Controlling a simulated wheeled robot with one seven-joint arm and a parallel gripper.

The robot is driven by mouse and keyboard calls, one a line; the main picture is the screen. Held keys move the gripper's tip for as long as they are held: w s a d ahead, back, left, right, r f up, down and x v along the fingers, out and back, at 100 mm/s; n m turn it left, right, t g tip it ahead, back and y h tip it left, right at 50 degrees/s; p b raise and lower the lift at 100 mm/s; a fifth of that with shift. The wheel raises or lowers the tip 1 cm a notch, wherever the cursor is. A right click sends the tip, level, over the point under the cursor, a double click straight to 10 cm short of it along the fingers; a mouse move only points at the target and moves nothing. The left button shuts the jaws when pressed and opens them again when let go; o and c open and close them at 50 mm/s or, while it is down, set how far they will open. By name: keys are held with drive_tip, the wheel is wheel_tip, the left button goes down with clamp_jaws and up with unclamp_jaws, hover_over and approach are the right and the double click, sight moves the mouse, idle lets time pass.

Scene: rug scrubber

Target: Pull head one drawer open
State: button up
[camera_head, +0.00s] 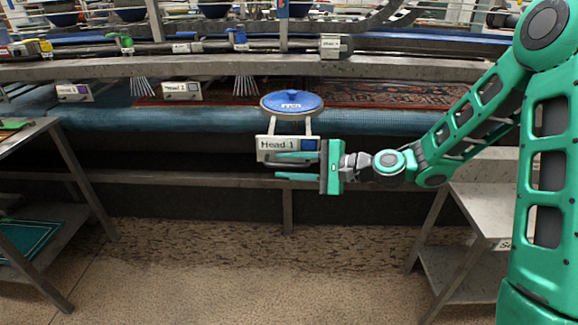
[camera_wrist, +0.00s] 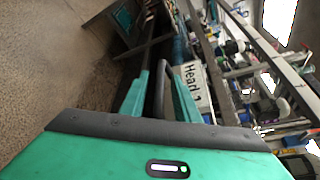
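The head one drawer (camera_head: 268,143) is a small pale box labelled "Head 1", on the blue-covered beam below a round blue lid (camera_head: 291,102). Its label also shows in the wrist view (camera_wrist: 193,82). My gripper (camera_head: 277,166) reaches in from the right, with its green fingers pointing left across the drawer's lower front. In the wrist view my gripper (camera_wrist: 157,72) is open. A dark bar, seemingly the drawer's handle (camera_wrist: 158,92), lies between the fingers with gaps beside it. Whether the fingers touch the drawer is unclear. The drawer looks shut, though part of its front is hidden.
Other labelled boxes, one (camera_head: 182,91) and another (camera_head: 74,93), sit farther left along the machine. A metal table (camera_head: 30,135) stands at left and a metal stand (camera_head: 485,200) at right. The floor (camera_head: 240,270) between them is clear.

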drive_tip(key=v, duration=1)
drive_tip(key=shift+d, duration=0.35)
